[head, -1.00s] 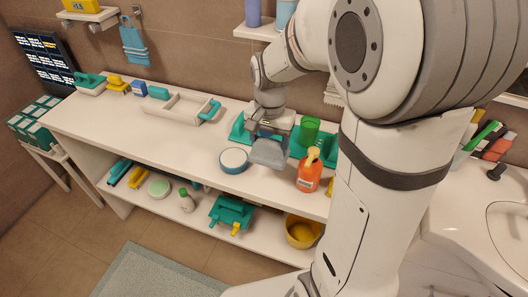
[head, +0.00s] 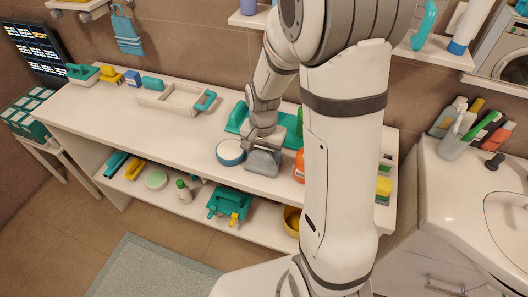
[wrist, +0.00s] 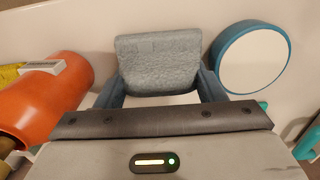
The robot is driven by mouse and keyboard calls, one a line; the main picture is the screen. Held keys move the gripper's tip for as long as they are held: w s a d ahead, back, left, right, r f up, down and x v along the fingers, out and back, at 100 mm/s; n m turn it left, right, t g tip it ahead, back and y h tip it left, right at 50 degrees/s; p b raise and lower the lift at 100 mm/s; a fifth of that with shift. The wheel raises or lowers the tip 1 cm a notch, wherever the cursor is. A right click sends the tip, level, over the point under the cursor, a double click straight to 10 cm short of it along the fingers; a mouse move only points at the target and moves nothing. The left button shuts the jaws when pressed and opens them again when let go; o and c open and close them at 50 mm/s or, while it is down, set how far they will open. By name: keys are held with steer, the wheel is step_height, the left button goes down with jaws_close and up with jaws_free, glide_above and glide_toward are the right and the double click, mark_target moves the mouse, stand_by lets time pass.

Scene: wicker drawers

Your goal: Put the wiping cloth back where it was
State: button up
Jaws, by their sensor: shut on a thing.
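My gripper (head: 264,146) is shut on a grey-blue wiping cloth (head: 262,163) near the front edge of the white table (head: 150,124). In the wrist view the cloth (wrist: 158,62) sits between my two fingers (wrist: 160,90), its textured face showing. I cannot tell whether it touches the tabletop. A white round tub with a blue rim (head: 230,152) stands just left of the cloth; it also shows at the right of the wrist view (wrist: 252,58). An orange bottle (wrist: 45,98) lies to the left in the wrist view; my arm mostly hides it in the head view (head: 299,165).
A teal tray (head: 237,116) and a green cup (head: 300,118), partly hidden, are behind my gripper. A white caddy (head: 170,101) stands farther left. A blue towel (head: 127,34) hangs on the wall. The table's left front is clear. Several items fill the shelf below.

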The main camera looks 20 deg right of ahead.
mark_target(264, 151)
steer(key=shift+s, duration=0.1)
steer(key=shift+f, duration=0.2)
steer(key=o, duration=1)
steer(key=shift+o, duration=0.2)
steer(key=shift+r, duration=0.1)
step_height(264, 151, up, 12)
steer(key=s+r+n+t, duration=0.1)
steer(key=s+r+n, duration=0.1)
steer(key=s, duration=0.5)
steer(key=s+r+n+t, duration=0.2)
steer(key=s+r+n, duration=0.1)
steer(key=s+n, duration=0.2)
steer(key=shift+s, duration=1)
